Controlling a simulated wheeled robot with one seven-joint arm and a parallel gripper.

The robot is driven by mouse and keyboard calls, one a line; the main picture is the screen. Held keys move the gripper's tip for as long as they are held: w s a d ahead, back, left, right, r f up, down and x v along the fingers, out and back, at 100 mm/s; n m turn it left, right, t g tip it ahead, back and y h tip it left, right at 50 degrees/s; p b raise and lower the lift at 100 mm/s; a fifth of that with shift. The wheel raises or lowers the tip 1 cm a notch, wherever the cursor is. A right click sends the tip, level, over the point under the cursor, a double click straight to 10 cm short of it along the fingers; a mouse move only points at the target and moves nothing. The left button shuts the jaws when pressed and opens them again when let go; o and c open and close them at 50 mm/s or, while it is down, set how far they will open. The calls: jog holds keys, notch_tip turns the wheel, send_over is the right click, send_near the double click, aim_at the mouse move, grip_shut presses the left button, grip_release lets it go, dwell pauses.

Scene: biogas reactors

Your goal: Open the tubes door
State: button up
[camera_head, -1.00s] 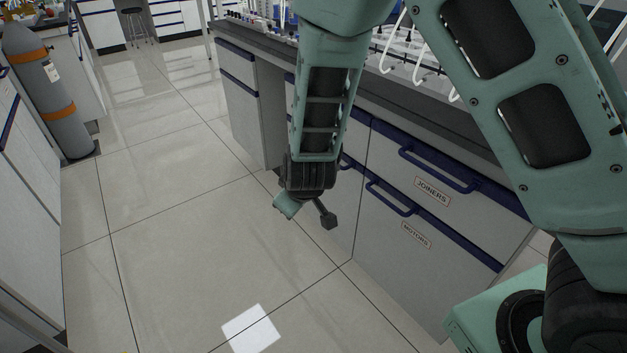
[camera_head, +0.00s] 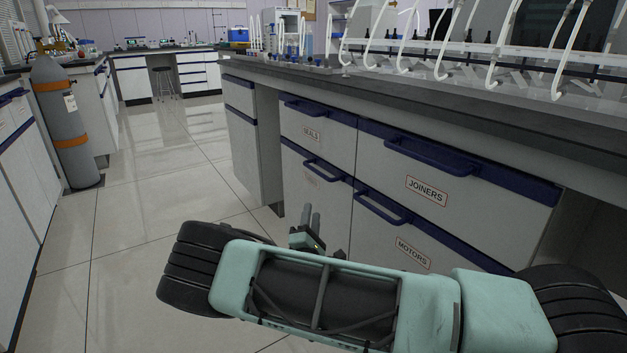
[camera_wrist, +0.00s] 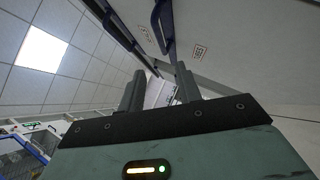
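No label reading "tubes" can be made out. The lower left front (camera_head: 316,205) of the cabinet has a blue handle (camera_head: 322,172) and a label too faint to read. It looks shut. My gripper (camera_head: 312,220) is low in front of this front in the head view, fingers pointing up, apart from any handle as far as I can tell. In the wrist view my gripper (camera_wrist: 158,88) has its two dark fingers spread with nothing between them. A blue handle (camera_wrist: 163,22) and a small label (camera_wrist: 200,52) on a pale front show beyond the fingertips.
Drawers labelled SEALS (camera_head: 318,130), JOINERS (camera_head: 440,180) and MOTORS (camera_head: 400,235) are shut. The dark worktop (camera_head: 400,95) overhangs them and carries glassware and white tubing. A grey gas cylinder (camera_head: 66,130) stands at left. The tiled floor (camera_head: 150,190) between is clear.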

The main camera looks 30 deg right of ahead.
aim_at(317, 170)
jog(key=b+x, duration=0.3)
jog(key=x, duration=1.3)
jog(key=shift+d+b, duration=0.15)
jog(key=shift+b, duration=0.25)
grip_shut()
